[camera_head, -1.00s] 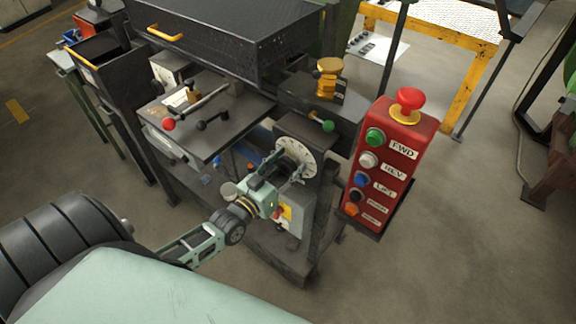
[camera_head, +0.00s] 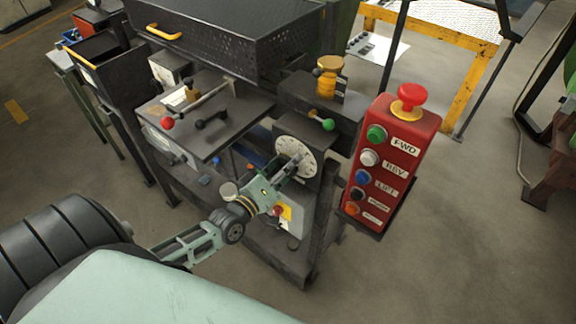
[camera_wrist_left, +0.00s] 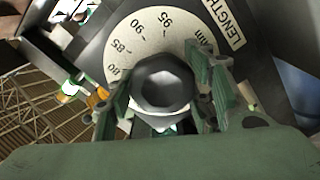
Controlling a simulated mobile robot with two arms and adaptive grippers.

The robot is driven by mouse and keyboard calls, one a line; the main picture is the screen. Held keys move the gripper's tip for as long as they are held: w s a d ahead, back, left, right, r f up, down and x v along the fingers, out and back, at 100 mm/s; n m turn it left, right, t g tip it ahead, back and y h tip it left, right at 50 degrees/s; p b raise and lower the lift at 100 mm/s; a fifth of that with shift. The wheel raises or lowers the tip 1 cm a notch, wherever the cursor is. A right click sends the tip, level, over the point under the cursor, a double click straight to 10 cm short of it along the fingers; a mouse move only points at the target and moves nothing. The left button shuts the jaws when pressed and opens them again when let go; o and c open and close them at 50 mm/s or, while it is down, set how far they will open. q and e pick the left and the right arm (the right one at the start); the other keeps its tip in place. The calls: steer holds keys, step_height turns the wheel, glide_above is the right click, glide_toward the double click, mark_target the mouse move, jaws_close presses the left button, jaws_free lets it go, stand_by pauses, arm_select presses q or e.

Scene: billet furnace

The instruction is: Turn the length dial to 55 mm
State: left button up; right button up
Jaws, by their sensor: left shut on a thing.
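The length dial is a pale round plate (camera_head: 291,148) with black marks on the front of the machine. In the left wrist view its face (camera_wrist_left: 134,43) shows 80, 85, 90 and 95 and the word LENGTH beside it. A dark faceted knob (camera_wrist_left: 164,83) sits at its centre. My left gripper (camera_head: 294,166) is at the dial, its two fingers (camera_wrist_left: 165,90) on either side of the knob and shut on it. The dial's lower part is hidden by the gripper, and no pointer reading can be made out. My right gripper is not in view.
A red control box (camera_head: 393,160) with several buttons and a red mushroom knob stands right of the dial. A green-knobbed lever (camera_head: 328,125) is just above the dial. A small panel with a red and yellow switch (camera_head: 283,211) sits below it.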

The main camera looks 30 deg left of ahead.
arm_select(q)
steer(key=shift+d+f+n, duration=0.1)
steer(key=shift+n, duration=0.4)
steer(key=o, duration=1.1)
steer(key=shift+c, duration=0.2)
steer(key=shift+o, duration=0.3)
steer(key=s+a, duration=0.1)
steer(key=s, duration=1.1)
